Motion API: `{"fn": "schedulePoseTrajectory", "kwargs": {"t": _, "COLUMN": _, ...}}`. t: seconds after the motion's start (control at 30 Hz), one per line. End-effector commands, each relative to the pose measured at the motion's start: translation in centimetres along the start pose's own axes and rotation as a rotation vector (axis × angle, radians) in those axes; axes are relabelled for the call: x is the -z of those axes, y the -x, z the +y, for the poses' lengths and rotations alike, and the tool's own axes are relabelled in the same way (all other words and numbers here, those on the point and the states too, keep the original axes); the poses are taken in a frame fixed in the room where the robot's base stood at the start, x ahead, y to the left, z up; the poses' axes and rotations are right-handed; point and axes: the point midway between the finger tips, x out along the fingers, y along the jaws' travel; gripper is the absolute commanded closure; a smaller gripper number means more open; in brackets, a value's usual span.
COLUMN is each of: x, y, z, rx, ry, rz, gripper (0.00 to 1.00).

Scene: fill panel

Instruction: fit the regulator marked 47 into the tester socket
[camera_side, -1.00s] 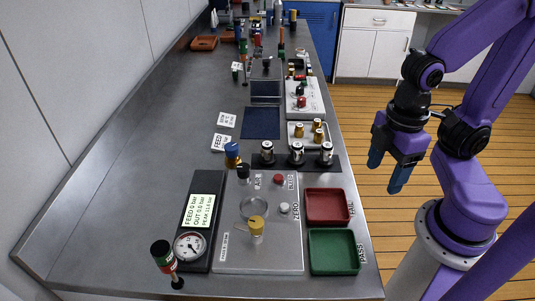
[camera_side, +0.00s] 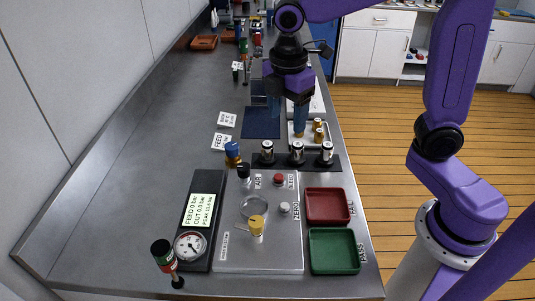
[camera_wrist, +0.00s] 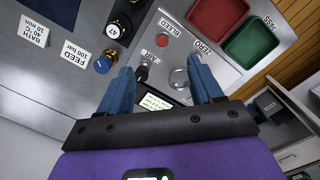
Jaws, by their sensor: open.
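My gripper (camera_side: 287,120) is open and empty above the bench, around the blue mat and small tray behind the rack. In the wrist view its fingers (camera_wrist: 160,72) are spread.
A blue knob (camera_side: 232,151) stands left of the rack. A yellow-capped fitting (camera_side: 256,228) and a gauge box (camera_side: 201,215) are at the front. Red (camera_side: 327,206) and green (camera_side: 334,251) trays lie at right. The left bench is clear.

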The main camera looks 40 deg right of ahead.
Motion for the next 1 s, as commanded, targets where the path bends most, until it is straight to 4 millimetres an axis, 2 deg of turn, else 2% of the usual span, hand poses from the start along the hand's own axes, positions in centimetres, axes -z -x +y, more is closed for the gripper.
{"fn": "schedulePoseTrajectory", "kwargs": {"t": 0.03, "x": 0.0, "y": 0.1, "z": 1.6, "rx": 0.001, "ry": 0.025, "rz": -0.008, "gripper": 0.35}}
{"fn": "schedulePoseTrajectory", "kwargs": {"t": 0.2, "x": -0.7, "y": 0.4, "z": 6.0, "rx": 0.009, "ry": 0.120, "rz": -0.032, "gripper": 0.35}}
{"fn": "schedulePoseTrajectory", "kwargs": {"t": 0.4, "x": -1.6, "y": 0.5, "z": 8.8, "rx": 0.018, "ry": 0.193, "rz": -0.049, "gripper": 0.35}}
{"fn": "schedulePoseTrajectory", "kwargs": {"t": 0.53, "x": -1.9, "y": 0.3, "z": 9.4, "rx": 0.020, "ry": 0.211, "rz": -0.052, "gripper": 0.35}}
{"fn": "schedulePoseTrajectory", "kwargs": {"t": 0.63, "x": -2.0, "y": -0.7, "z": 9.5, "rx": 0.023, "ry": 0.214, "rz": -0.053, "gripper": 0.35}}
{"fn": "schedulePoseTrajectory", "kwargs": {"t": 1.0, "x": -2.3, "y": -7.5, "z": 9.2, "rx": 0.025, "ry": 0.212, "rz": -0.053, "gripper": 0.35}}
